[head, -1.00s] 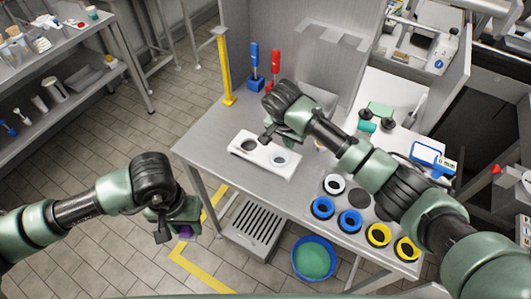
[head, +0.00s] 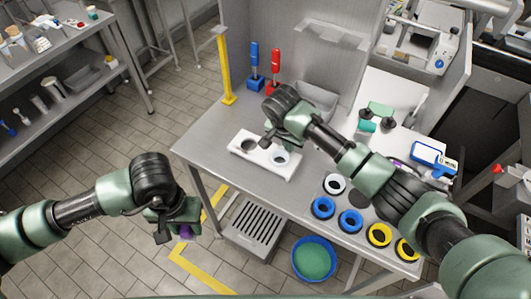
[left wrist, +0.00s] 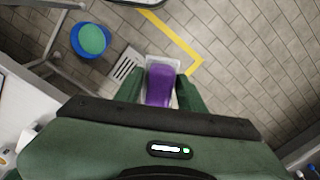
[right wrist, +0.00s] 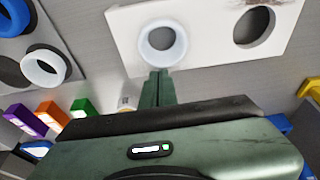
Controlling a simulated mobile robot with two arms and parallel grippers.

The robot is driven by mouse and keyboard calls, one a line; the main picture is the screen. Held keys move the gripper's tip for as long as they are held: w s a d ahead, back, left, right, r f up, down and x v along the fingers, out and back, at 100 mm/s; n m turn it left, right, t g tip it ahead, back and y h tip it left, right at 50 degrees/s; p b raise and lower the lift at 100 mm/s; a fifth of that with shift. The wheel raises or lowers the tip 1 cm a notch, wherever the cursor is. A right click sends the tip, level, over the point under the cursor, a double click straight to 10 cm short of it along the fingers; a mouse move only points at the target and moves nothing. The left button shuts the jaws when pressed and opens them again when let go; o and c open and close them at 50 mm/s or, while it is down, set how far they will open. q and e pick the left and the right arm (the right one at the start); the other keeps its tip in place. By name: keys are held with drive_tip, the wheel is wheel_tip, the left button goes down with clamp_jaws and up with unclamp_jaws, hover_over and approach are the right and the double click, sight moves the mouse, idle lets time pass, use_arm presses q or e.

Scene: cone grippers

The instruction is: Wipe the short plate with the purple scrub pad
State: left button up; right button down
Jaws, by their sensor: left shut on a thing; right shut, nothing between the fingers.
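The short plate (head: 248,158) is the white plate with two round openings on the metal table. A white ring (right wrist: 163,43) sits at one opening; the other opening is bare. A brownish stain (right wrist: 266,2) shows at the plate's edge in the right wrist view. My right gripper (right wrist: 158,86) is shut and empty, its tips close to the white ring. It also shows over the plate in the head view (head: 268,141). My left gripper (head: 172,232) is shut on the purple scrub pad (left wrist: 159,86), held over the floor off the table's front left. The pad is mostly hidden in the head view.
Blue rings (head: 349,221) and yellow rings (head: 379,235) stand at the table's right front. A yellow post (head: 226,70) and blue and red handled tools (head: 275,66) stand at the back left. A blue bucket (head: 313,259) is below the table. Floor under my left gripper is open.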

use_arm(q)
drive_tip(key=shift+f, duration=0.1)
use_arm(e)
drive_tip(key=shift+f, duration=0.2)
drive_tip(key=shift+r, duration=0.15)
